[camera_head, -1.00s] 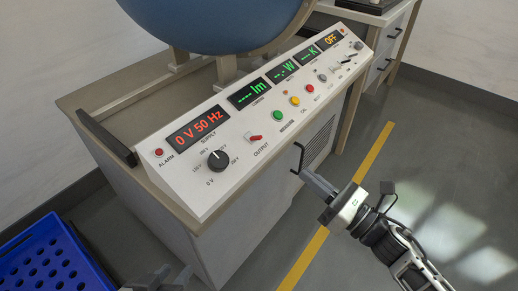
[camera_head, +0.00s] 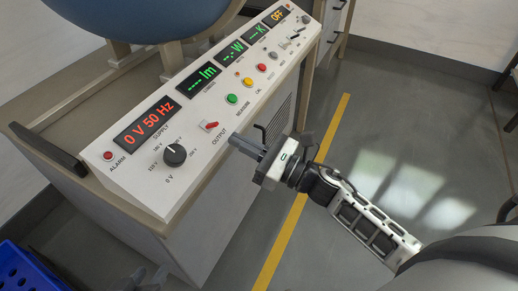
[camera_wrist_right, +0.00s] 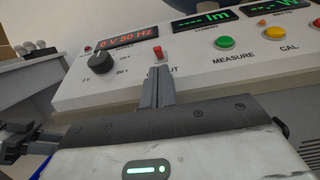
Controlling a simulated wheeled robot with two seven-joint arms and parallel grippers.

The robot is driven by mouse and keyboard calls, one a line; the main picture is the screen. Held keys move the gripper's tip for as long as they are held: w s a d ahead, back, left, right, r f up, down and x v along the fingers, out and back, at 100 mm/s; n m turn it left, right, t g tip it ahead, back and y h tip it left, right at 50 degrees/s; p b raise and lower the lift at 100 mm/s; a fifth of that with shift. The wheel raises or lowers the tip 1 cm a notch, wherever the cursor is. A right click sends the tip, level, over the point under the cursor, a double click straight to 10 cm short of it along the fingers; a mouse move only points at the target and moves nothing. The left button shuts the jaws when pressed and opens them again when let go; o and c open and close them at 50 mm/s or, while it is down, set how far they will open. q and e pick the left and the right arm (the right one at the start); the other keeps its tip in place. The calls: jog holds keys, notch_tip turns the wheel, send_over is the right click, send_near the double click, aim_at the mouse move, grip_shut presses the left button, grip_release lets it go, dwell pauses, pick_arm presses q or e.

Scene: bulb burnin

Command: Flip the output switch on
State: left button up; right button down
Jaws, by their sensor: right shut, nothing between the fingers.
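The red output switch (camera_head: 211,126) sits on the sloping white control panel (camera_head: 190,190), above the OUTPUT label. It also shows in the right wrist view (camera_wrist_right: 158,55), just beyond my fingertips. The supply display (camera_head: 147,122) reads 0 V 50 Hz. My right gripper (camera_head: 234,141) is shut and empty, its fingertips a little to the lower right of the switch. In the right wrist view its fingers (camera_wrist_right: 158,72) point at the switch; I cannot tell whether they touch it.
The black supply knob (camera_head: 174,155) is left of the switch, the green button (camera_head: 232,99) right of it. A black handle (camera_head: 45,148) stands on the cabinet's left side. A blue crate (camera_head: 25,272) is at lower left. Floor with a yellow line (camera_head: 285,235) is clear.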

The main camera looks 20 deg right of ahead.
aim_at(212, 127)
jog(key=shift+x, duration=1.65)
